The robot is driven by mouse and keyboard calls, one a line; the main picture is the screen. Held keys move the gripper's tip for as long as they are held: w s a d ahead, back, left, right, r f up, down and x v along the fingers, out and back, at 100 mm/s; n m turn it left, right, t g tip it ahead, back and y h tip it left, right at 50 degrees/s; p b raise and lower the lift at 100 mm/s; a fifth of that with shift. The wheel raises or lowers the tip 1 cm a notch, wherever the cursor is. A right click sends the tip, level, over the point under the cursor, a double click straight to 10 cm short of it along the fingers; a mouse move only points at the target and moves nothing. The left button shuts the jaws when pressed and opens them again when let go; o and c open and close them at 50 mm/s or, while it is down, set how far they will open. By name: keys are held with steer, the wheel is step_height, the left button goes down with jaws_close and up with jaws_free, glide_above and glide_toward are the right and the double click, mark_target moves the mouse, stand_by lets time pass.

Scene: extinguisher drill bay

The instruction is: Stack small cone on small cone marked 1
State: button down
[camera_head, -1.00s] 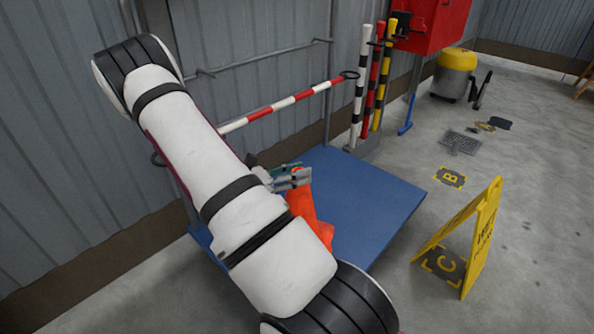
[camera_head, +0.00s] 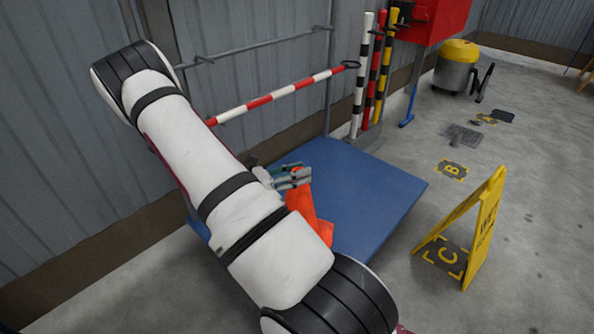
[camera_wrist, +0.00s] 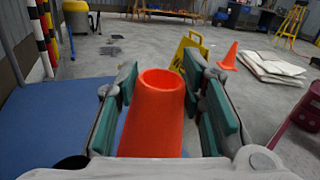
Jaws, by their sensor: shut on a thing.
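An orange cone (camera_wrist: 155,118) stands between the green pads of my gripper (camera_wrist: 163,100) in the wrist view, with its open top toward me. My gripper (camera_head: 290,178) is shut on it. In the head view orange cone material (camera_head: 303,205) shows just below the fingers, over the blue platform (camera_head: 375,190). My arm hides part of it, and I cannot tell whether one cone or two show there. Another orange cone (camera_wrist: 229,57) stands upright on the floor farther off in the wrist view. No mark 1 is readable on any cone.
A yellow wet-floor sign (camera_head: 475,235) stands right of the platform. Striped posts (camera_head: 372,75) and a red-white bar (camera_head: 280,93) stand along the wall. A yellow-grey vacuum (camera_head: 455,68) is at the back. Pale flat sheets (camera_wrist: 268,67) lie on the floor.

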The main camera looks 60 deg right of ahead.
steer(key=shift+f+b, duration=0.8)
steer(key=shift+f, duration=1.05)
steer(key=c, duration=1)
jaws_free()
steer(key=v, duration=1.2)
